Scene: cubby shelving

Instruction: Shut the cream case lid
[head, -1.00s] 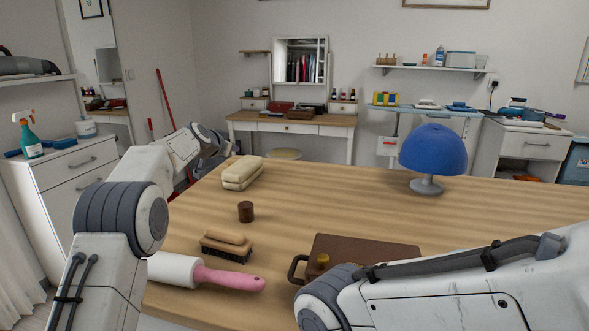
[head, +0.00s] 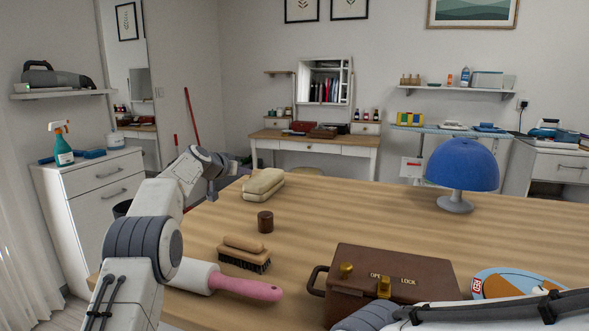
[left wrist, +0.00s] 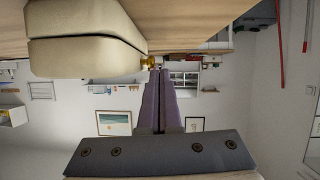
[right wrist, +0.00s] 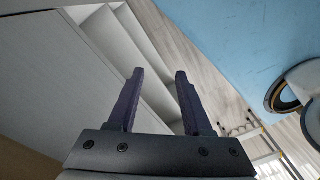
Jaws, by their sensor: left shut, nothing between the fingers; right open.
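The cream case (head: 264,184) lies near the table's far left edge in the head view. Its lid lies down over its base, with a thin seam between them; I cannot tell whether it is fully closed. In the left wrist view the case (left wrist: 85,50) shows upside down at the upper left, with a small gold clasp (left wrist: 147,63) at its edge. My left gripper (left wrist: 160,72) is shut and empty, its fingertips close to the clasp; contact cannot be told. My right gripper (right wrist: 154,73) is open and empty, away from the case and outside the head view.
A brown cylinder (head: 265,222), a brush (head: 245,255) and a pink-handled roller (head: 245,287) stand or lie nearer on the table. A brown case (head: 365,274) with gold clasps is at the front, and a blue lamp (head: 462,166) is at the right. The table's middle is clear.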

